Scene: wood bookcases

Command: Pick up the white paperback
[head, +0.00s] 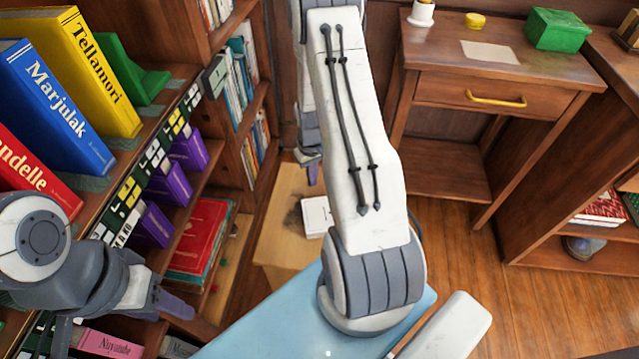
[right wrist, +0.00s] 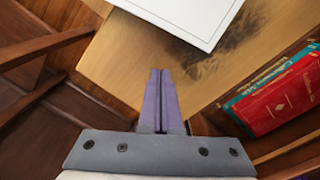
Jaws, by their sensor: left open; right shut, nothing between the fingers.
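The white paperback (head: 317,215) lies flat on a light wooden surface (head: 281,240), partly hidden behind my right arm in the head view. In the right wrist view its white cover (right wrist: 195,14) shows at the top, cut off by the frame edge. My right gripper (head: 312,174) has purple fingers and is shut and empty. In the right wrist view its fingertips (right wrist: 160,72) point toward the paperback, with wood visible between them and it. My left gripper (head: 178,302) is open at the lower left, beside the bookcase shelves and away from the paperback.
A bookcase on the left holds large yellow (head: 85,75), blue (head: 52,110) and red books, with purple ones below. A desk (head: 490,75) with a drawer stands at the back right. Open floor lies in front of it.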

